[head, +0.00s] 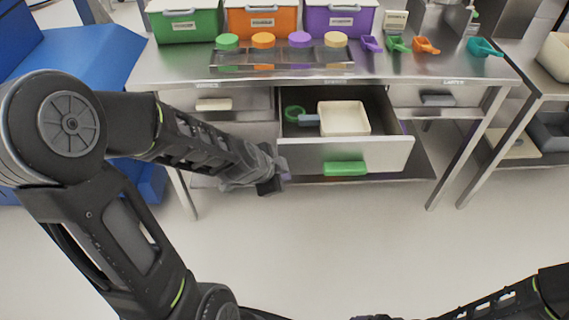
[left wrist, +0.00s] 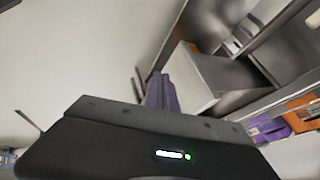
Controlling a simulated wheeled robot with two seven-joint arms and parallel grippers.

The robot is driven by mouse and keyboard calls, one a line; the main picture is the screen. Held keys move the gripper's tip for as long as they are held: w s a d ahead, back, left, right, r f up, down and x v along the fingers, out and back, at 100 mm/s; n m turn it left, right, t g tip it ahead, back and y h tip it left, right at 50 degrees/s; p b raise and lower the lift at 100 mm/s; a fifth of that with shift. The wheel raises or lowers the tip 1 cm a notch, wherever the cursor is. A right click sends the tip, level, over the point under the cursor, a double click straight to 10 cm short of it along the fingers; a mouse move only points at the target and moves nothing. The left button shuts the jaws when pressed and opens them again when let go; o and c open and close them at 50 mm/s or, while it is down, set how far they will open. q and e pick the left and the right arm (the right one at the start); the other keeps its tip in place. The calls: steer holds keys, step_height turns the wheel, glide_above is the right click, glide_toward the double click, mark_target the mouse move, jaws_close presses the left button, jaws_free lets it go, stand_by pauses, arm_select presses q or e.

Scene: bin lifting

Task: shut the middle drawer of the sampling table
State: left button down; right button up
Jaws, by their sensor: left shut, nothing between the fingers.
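The middle drawer (head: 345,154) of the sampling table (head: 345,84) is pulled out, with a green handle (head: 345,168) on its front. In the left wrist view the purple-tinted fingers (left wrist: 160,92) are close beside the pale drawer front (left wrist: 186,82). My right arm shows at the bottom right, but its fingers cannot be made out.
Green (head: 185,22), orange (head: 262,20) and purple (head: 340,20) bins stand on the tabletop, with several scoops and colored lids before them. The left side drawer (head: 225,104) and right side drawer (head: 430,98) look shut. The floor in front of the table is clear.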

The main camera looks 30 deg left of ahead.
mark_target(291, 165)
arm_select(q)
steer(key=shift+w+a+f, duration=0.2)
steer(key=shift+w+a, duration=0.15)
steer(key=shift+w, duration=0.4)
steer(key=shift+w+a+f, duration=0.2)
steer(key=shift+w+a, duration=0.15)
steer(key=shift+w, duration=0.35)
steer(key=shift+w+a+f, duration=0.2)
steer(key=shift+w+a, duration=0.15)
steer(key=shift+w, duration=0.4)
arm_select(e)
steer(key=shift+f, duration=0.2)
arm_select(q)
steer(key=shift+w, duration=0.15)
